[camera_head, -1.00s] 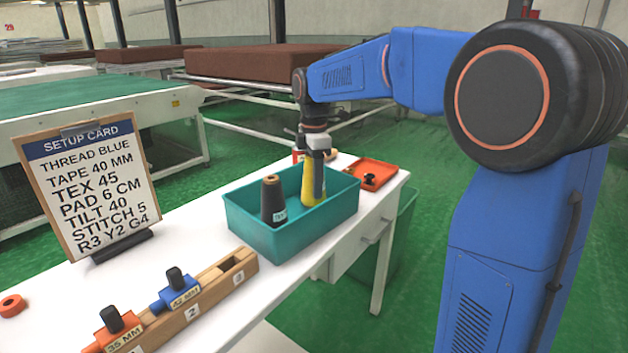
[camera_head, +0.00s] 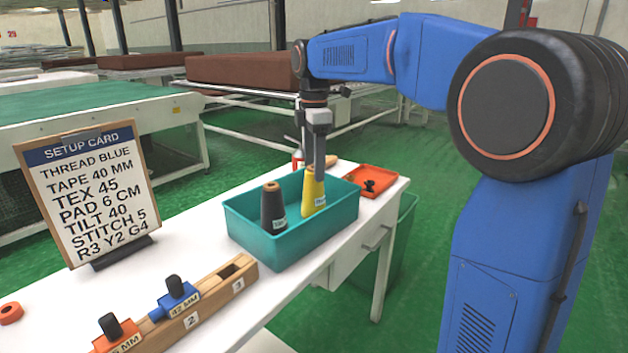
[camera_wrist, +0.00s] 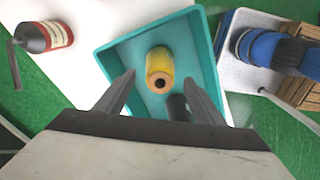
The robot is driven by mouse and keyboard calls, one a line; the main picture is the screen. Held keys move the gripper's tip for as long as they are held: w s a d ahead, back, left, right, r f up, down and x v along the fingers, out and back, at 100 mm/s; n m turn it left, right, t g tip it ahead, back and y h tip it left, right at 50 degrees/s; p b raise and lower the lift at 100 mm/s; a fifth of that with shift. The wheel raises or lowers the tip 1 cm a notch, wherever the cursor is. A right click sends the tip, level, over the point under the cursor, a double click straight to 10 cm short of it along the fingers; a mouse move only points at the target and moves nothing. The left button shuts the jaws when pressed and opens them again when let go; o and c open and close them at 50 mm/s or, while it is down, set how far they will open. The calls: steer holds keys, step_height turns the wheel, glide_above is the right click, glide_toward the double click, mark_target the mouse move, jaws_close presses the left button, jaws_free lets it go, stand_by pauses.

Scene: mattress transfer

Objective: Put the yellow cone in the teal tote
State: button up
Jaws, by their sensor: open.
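The yellow cone (camera_head: 309,194) stands inside the teal tote (camera_head: 282,242), in its right part. In the wrist view the yellow cone (camera_wrist: 160,68) is seen from above, inside the teal tote (camera_wrist: 117,61). A dark grey cone (camera_head: 271,209) stands in the same tote, to its left. My gripper (camera_head: 318,168) is above and beside the yellow cone, its fingers partly overlapping the cone in the head view. In the wrist view my gripper (camera_wrist: 163,90) is open, with its fingers apart and the yellow cone beyond the tips.
A setup card (camera_head: 88,187) stands at the left of the white table (camera_head: 180,225). An orange tray (camera_head: 372,180) lies right of the tote. A wooden rack (camera_head: 222,283) with tagged tools is in front. A red bottle (camera_wrist: 38,37) stands near the tote.

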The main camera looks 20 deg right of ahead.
steer(key=shift+r, duration=2.75)
steer(key=s+d+f+m+t, duration=0.15)
steer(key=s+f+m, duration=0.3)
steer(key=s, duration=0.45)
steer(key=s+d+f+m+t, duration=0.1)
steer(key=s+d+f+m, duration=0.3)
steer(key=s, duration=0.5)
steer(key=s+d+f+m+t, duration=0.1)
steer(key=s+f+m+t, duration=0.1)
steer(key=s+f+m, duration=0.7)
steer(key=s+f, duration=0.4)
steer(key=s, duration=0.2)
steer(key=shift+s+d+f, duration=0.25)
steer(key=shift+s+f, duration=0.05)
steer(key=shift+f, duration=0.05)
